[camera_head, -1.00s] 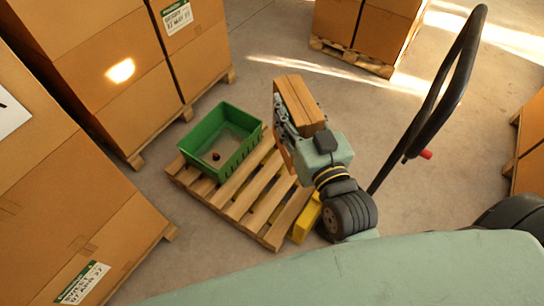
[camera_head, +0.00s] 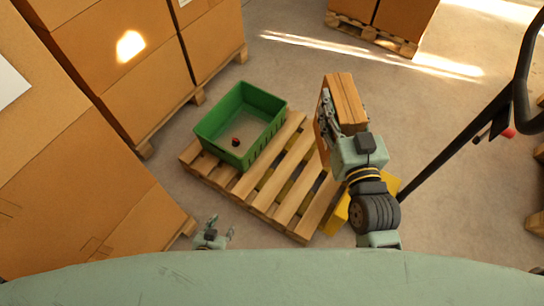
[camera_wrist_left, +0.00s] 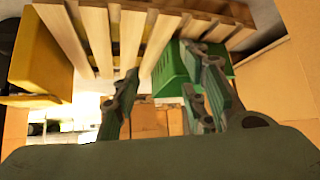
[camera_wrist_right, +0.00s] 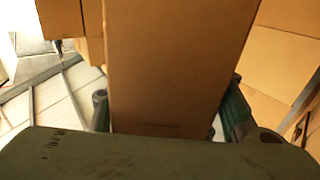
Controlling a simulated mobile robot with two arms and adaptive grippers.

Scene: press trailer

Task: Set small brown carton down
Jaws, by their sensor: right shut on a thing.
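The small brown carton (camera_head: 346,103) is held by my right gripper (camera_head: 330,118), above the right side of the wooden pallet in the head view. In the right wrist view the carton (camera_wrist_right: 178,60) fills the middle, with a finger on each side of it. My left gripper (camera_head: 213,229) is empty, low at the front left of the pallet in the head view. In the left wrist view its fingers (camera_wrist_left: 160,98) stand apart with nothing between them.
The wooden pallet (camera_head: 297,187) carries a green crate (camera_head: 213,121) on its left part, with a small dark and red object (camera_head: 235,141) inside. The pallet's right slats are bare. Tall carton stacks (camera_head: 150,90) stand left. A black handle bar (camera_head: 470,142) rises at right.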

